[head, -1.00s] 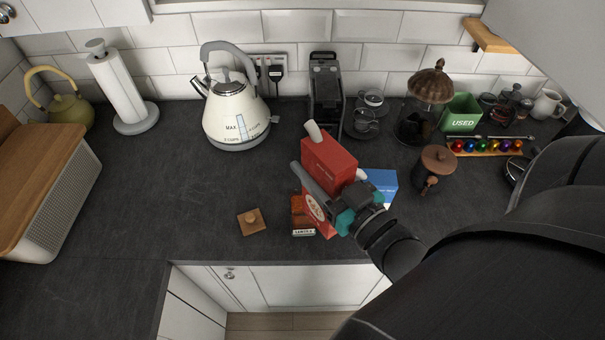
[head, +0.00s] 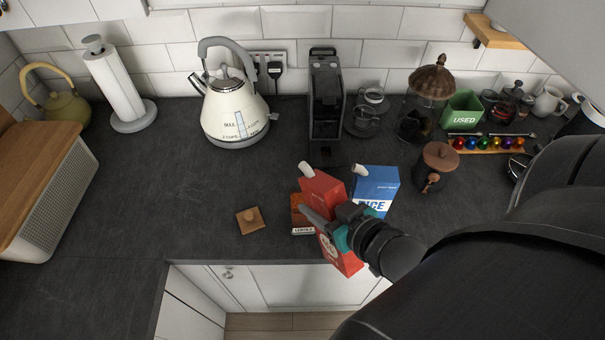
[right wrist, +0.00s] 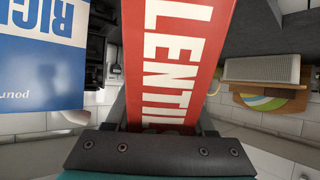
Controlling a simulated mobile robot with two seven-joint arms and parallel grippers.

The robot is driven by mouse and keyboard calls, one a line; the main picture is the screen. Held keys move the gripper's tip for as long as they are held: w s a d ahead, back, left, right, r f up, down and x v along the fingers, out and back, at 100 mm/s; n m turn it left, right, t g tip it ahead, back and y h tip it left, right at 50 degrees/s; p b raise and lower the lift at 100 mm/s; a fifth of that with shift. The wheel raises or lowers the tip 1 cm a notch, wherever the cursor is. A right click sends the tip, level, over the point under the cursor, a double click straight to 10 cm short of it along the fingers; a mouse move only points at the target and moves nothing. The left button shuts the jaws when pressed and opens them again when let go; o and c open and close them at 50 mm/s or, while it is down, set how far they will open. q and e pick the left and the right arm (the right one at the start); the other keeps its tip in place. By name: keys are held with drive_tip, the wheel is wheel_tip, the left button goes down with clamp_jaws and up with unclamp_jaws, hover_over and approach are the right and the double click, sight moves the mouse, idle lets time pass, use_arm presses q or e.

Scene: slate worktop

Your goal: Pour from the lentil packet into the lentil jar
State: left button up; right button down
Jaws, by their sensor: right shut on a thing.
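The red lentil packet (head: 322,188) is held at a tilt, its white spout (head: 305,168) at the upper left. My right gripper (head: 325,222) is shut on its sides. In the right wrist view, the packet (right wrist: 175,60) fills the middle, with its white lettering between the fingers. The lentil jar (head: 303,231), with a white label and orange-brown contents or sides, stands at the front of the worktop, partly hidden behind the packet and gripper. I cannot tell whether anything flows from the spout. A square wooden lid (head: 250,220) with a knob lies left of the jar. My left gripper is not in view.
A blue rice packet (head: 376,188) stands just right of the held packet. A kettle (head: 233,110) and a coffee machine (head: 325,95) stand behind. The worktop left of the lid is clear.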

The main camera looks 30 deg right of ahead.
drive_tip(key=shift+s+f+g+p, duration=0.25)
drive_tip(key=shift+g+p, duration=0.2)
drive_tip(key=shift+g, duration=0.35)
drive_tip(key=shift+g+p, duration=0.4)
drive_tip(key=shift+p, duration=0.25)
drive_tip(key=shift+s+r+g+p, duration=0.15)
drive_tip(key=shift+g+p, duration=0.35)
drive_tip(key=shift+s+f+g+p, duration=0.15)
drive_tip(key=shift+f+g+p, duration=0.2)
drive_tip(key=shift+g, duration=0.55)
drive_tip(key=shift+s+f+g, duration=0.15)
drive_tip(key=shift+f+g, duration=0.1)
drive_tip(key=shift+g, duration=0.25)
drive_tip(key=shift+s+f+g, duration=0.1)
drive_tip(key=shift+g, duration=0.3)
